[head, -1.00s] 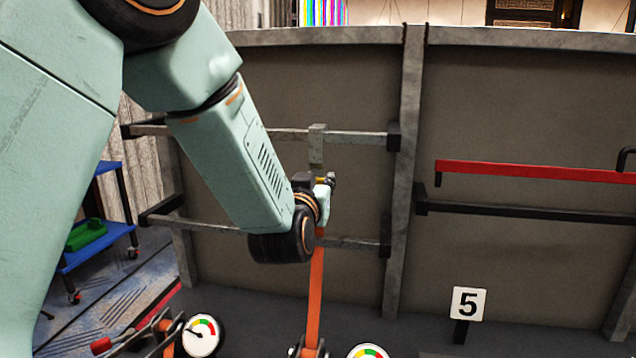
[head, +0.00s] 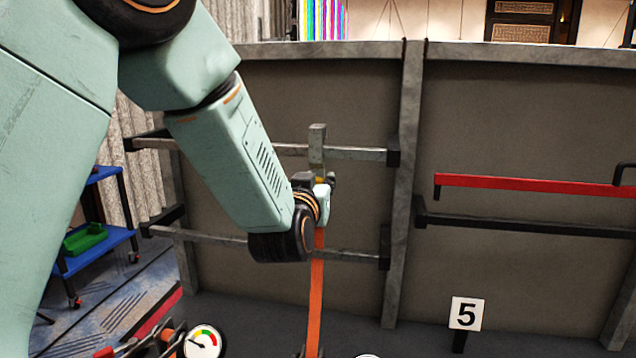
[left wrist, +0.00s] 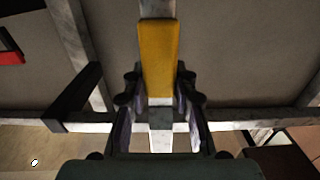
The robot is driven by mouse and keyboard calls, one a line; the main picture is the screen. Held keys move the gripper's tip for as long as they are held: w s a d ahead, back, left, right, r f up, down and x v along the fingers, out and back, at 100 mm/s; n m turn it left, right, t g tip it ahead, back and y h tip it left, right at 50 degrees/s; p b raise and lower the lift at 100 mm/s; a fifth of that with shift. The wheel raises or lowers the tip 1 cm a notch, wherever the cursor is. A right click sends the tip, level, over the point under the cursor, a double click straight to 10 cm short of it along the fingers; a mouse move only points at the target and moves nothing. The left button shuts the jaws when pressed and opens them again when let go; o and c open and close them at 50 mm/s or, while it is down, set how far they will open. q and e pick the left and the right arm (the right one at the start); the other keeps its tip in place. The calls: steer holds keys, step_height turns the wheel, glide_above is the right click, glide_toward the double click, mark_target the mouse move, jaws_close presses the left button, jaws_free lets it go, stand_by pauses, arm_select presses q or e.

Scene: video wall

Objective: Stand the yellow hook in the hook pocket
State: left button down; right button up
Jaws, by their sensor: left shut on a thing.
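My left gripper (head: 326,184) is in front of the grey wall frame, below the upper rail. In the left wrist view my left gripper (left wrist: 159,85) is shut on the yellow hook (left wrist: 158,55), a flat yellow piece lying lengthwise between the fingers. Only a small yellow patch of it (head: 320,181) shows in the head view, and the wrist hides the rest. A grey upright piece (head: 317,145) crosses the rail just above the gripper. I cannot pick out the hook pocket for sure. An orange strap (head: 316,295) runs down below the gripper. My right gripper is not in view.
A red bar (head: 530,186) and a black rail (head: 530,222) cross the right-hand panel. A number 5 sign (head: 466,313) stands at its foot. A gauge (head: 203,341) is at the bottom left. A blue cart (head: 100,250) with a green tray stands further left.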

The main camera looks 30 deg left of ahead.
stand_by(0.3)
arm_select(q)
steer(key=v, duration=0.7)
steer(key=shift+s, duration=0.2)
stand_by(1.0)
steer(key=shift+s, duration=0.1)
